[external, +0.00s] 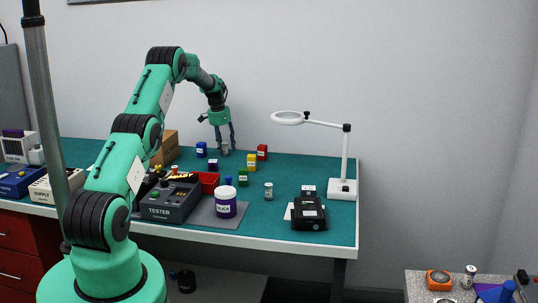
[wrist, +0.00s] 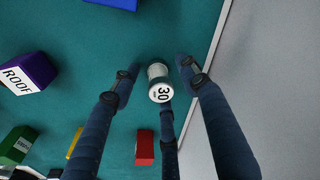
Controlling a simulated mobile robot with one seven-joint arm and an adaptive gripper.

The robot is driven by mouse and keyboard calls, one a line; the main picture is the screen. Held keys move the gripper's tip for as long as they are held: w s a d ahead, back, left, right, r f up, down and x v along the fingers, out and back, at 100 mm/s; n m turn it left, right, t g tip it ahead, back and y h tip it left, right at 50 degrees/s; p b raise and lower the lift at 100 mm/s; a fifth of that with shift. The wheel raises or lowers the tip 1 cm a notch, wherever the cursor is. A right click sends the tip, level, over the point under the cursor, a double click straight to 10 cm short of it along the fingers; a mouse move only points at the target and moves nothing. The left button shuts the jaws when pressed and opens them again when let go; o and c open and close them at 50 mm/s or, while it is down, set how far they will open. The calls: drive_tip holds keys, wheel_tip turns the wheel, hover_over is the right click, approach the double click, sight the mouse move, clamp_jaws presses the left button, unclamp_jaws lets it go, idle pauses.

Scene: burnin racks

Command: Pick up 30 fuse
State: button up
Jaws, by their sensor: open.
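The 30 fuse (wrist: 159,84) is a small pale cylinder with a white label reading 30. It stands on the green mat near its edge in the wrist view. My gripper (wrist: 157,72) is open, with its dark blue fingers spread around the fuse and gaps visible on both sides. In the external view my gripper (external: 226,146) points down at the back of the table. A small grey shape, likely the fuse, shows between its fingers there, partly hidden.
A blue block (external: 201,149), a red block (external: 262,152) and a yellow block (external: 251,162) stand nearby. A similar small cylinder (external: 268,191) stands further forward. The right back of the mat is clear.

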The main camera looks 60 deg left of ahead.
sight(225, 143)
idle(0.3)
clamp_jaws()
drive_tip(key=shift+r+p, duration=1.25)
drive_tip(key=shift+r, duration=3.8)
